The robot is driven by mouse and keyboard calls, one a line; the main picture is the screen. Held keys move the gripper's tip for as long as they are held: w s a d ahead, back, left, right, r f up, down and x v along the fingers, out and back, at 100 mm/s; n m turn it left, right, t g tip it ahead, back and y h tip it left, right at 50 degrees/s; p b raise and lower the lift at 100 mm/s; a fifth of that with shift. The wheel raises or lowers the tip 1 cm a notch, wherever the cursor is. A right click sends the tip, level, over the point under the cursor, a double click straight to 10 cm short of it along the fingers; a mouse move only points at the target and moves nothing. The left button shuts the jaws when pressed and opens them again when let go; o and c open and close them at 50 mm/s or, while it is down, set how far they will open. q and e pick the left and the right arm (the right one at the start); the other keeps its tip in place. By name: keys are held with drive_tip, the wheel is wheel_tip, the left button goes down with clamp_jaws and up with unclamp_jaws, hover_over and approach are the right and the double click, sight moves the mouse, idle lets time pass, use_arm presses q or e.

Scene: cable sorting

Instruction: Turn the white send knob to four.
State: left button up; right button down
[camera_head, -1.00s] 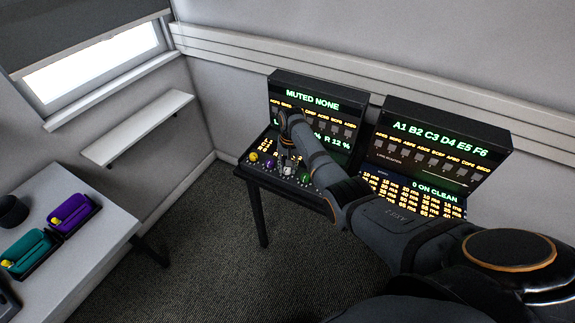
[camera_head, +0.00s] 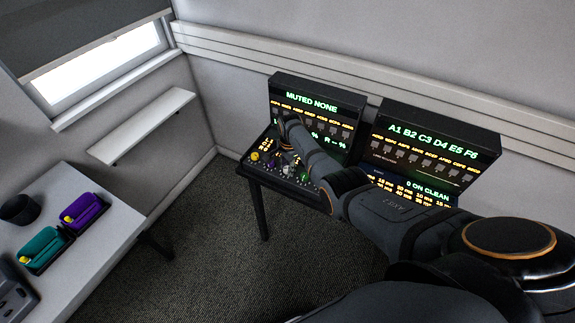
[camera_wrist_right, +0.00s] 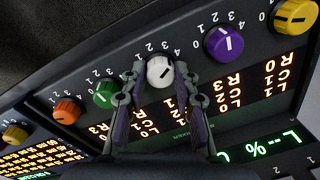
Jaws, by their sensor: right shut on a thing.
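The white send knob (camera_wrist_right: 159,71) sits on the sloped front panel of the left console, between the green knob (camera_wrist_right: 104,94) and the purple knob (camera_wrist_right: 223,43). My right gripper (camera_wrist_right: 160,80) has one finger on each side of the white knob and is shut on it. In the head view the white knob (camera_head: 286,170) is small and partly hidden by my right arm. My left gripper is out of view.
Orange (camera_wrist_right: 66,110) and yellow (camera_wrist_right: 295,15) knobs share the panel. A second console (camera_head: 433,140) stands to the right, partly behind my arm. A table at left holds purple (camera_head: 84,210) and teal (camera_head: 43,249) items. The floor between is clear.

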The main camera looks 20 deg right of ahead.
drive_tip(key=shift+r+m, duration=0.1)
drive_tip(key=shift+m, duration=1)
drive_tip(key=c, duration=1)
unclamp_jaws()
wheel_tip(320, 180, up, 12)
drive_tip(key=shift+s, duration=0.35)
